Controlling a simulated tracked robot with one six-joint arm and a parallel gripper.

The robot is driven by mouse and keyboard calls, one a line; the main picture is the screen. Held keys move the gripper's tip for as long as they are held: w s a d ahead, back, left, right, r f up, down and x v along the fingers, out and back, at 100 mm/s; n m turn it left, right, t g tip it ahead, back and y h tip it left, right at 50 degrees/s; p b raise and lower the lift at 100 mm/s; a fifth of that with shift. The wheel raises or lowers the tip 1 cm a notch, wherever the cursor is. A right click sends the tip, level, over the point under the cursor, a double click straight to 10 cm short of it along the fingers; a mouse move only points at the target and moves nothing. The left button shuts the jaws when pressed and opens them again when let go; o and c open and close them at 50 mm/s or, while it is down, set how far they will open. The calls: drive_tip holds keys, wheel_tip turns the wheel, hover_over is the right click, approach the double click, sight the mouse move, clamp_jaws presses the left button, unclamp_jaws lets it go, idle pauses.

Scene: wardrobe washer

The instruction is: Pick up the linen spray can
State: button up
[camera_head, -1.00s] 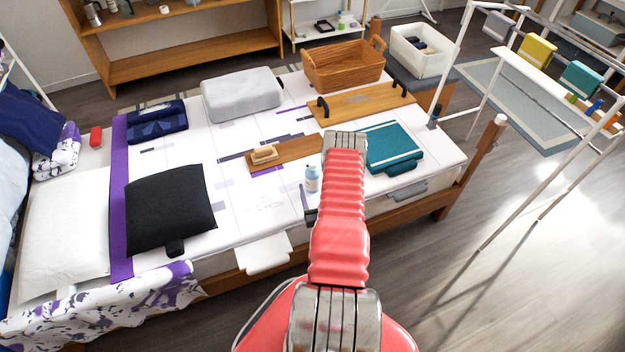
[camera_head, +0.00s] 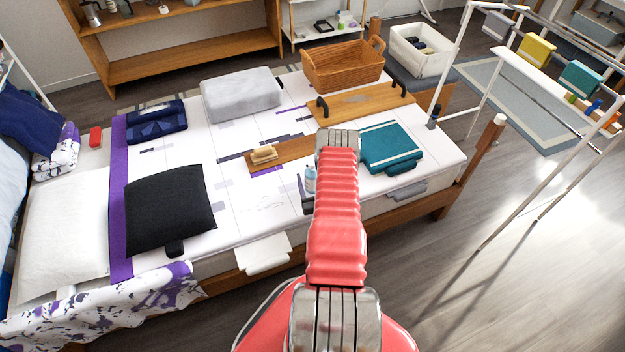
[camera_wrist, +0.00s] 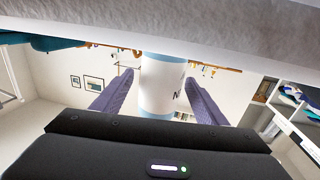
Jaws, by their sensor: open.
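The linen spray can (camera_head: 310,180), light blue and white, stands upright on the bed, left of my arm, which partly covers it in the head view. In the wrist view the can (camera_wrist: 162,88), white with light blue bands and a small dark mark, stands between the two purple fingers of my gripper (camera_wrist: 160,80). The fingers are open, and a gap shows on each side of the can near the fingertips. In the head view my arm hides most of my gripper.
A wooden board (camera_head: 285,155) with a brush (camera_head: 263,154) lies behind the can. A folded teal cloth (camera_head: 390,146) lies right of my arm. A black cushion (camera_head: 168,208) lies to the left. The white bed cover (camera_head: 250,200) between cushion and can is clear.

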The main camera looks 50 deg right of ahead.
sight(312, 162)
drive_tip(key=shift+c, duration=0.3)
drive_tip(key=c, duration=1.3)
drive_tip(key=shift+r, duration=5)
drive_tip(key=shift+f, duration=0.1)
